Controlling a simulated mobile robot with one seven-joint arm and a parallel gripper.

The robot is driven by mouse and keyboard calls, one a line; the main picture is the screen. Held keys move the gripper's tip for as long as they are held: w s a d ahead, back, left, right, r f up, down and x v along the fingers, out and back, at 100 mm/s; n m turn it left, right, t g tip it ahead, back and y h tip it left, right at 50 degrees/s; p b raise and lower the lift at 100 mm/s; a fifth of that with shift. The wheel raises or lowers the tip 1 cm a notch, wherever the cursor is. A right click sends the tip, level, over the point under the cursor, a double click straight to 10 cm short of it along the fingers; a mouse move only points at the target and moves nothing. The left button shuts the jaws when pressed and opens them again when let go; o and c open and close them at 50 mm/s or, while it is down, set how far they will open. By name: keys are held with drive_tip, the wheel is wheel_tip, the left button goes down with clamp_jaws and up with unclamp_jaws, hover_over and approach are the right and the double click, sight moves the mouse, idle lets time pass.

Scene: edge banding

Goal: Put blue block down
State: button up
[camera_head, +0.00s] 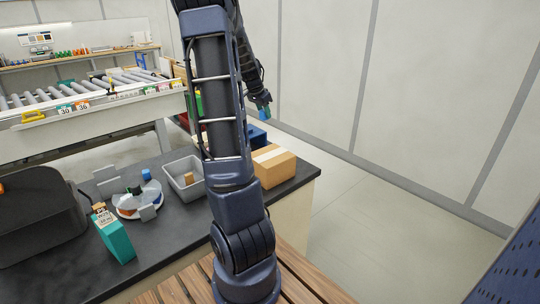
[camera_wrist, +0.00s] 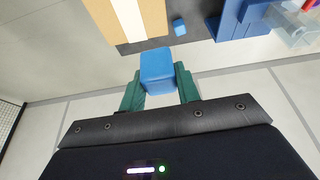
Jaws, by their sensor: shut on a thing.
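My gripper (camera_head: 262,103) is shut on a blue block (camera_wrist: 157,68), with the green fingers (camera_wrist: 160,90) on both sides of it in the wrist view. In the head view the held block (camera_head: 264,115) is small and partly hidden by the gripper. The gripper is raised at the far right end of the dark table (camera_head: 307,174). In the wrist view floor shows behind the gripper, and the table edge lies above it in the picture. A second small blue block (camera_wrist: 179,27) lies on the dark table surface near that edge.
A cardboard box (camera_head: 272,166) stands at the table's right, beside blue bins (camera_wrist: 240,20). A grey tray (camera_head: 187,189), a round white dish (camera_head: 135,207), a teal box (camera_head: 115,238) and a black case (camera_head: 38,215) stand further left. A roller conveyor (camera_head: 90,97) is behind.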

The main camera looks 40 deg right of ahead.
wheel_tip(320, 180, up, 4)
hover_over(280, 153)
drive_tip(key=a, duration=0.2)
wheel_tip(280, 153, down, 20)
drive_tip(key=shift+d+r, duration=0.1)
drive_tip(key=shift+r, duration=0.1)
drive_tip(key=shift+f, duration=0.15)
drive_tip(key=o, duration=1)
drive_tip(key=shift+c, duration=0.2)
